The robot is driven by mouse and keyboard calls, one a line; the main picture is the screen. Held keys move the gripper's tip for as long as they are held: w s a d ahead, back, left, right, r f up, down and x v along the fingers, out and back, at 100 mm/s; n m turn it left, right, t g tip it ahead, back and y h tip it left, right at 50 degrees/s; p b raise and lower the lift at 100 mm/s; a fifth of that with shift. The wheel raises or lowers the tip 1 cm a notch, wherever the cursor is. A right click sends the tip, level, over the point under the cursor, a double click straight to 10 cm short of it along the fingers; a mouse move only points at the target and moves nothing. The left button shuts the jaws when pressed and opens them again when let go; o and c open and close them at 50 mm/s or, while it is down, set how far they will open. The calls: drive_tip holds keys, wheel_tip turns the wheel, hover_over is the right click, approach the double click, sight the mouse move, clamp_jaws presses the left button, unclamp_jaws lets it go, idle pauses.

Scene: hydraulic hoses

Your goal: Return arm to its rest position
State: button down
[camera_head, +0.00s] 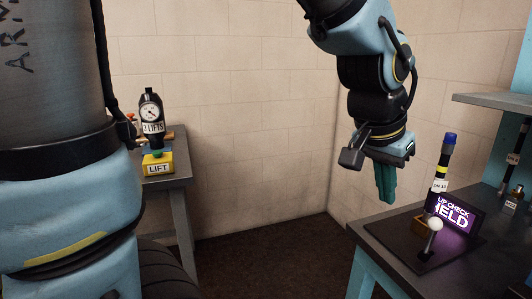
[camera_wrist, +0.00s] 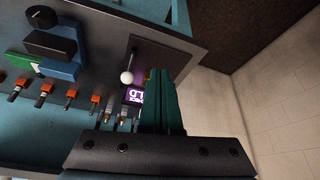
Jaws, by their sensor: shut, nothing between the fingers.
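My arm hangs down from the top right of the head view, bent at the elbow. My gripper (camera_head: 386,198) points straight down with its teal fingers together and nothing between them. In the wrist view the shut teal fingers (camera_wrist: 164,75) stand in front of the bench, close in line with the white-knobbed lever (camera_wrist: 127,77).
The right bench (camera_head: 375,235) carries a lever (camera_head: 431,240), a lit purple sign (camera_head: 455,215) reading "HELD" and a blue-capped hose (camera_head: 443,160). A grey shelf (camera_head: 495,100) is above. A left table (camera_head: 180,165) holds a gauge (camera_head: 150,112) and a yellow LIFT block (camera_head: 158,163). Floor between is clear.

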drive_tip(key=w+a+f+n+y, duration=0.1)
drive_tip(key=w+a+f+n, duration=0.25)
drive_tip(key=w+a, duration=0.4)
drive_tip(key=w+a+f+n+y, duration=0.2)
drive_tip(key=w+a+f+n, duration=0.15)
drive_tip(key=a, duration=0.65)
drive_tip(key=a+f+n+y, duration=0.1)
drive_tip(key=a+f+n, duration=0.2)
drive_tip(key=a, duration=1)
drive_tip(key=shift+a+f+n+g, duration=0.3)
drive_tip(key=shift+f, duration=0.5)
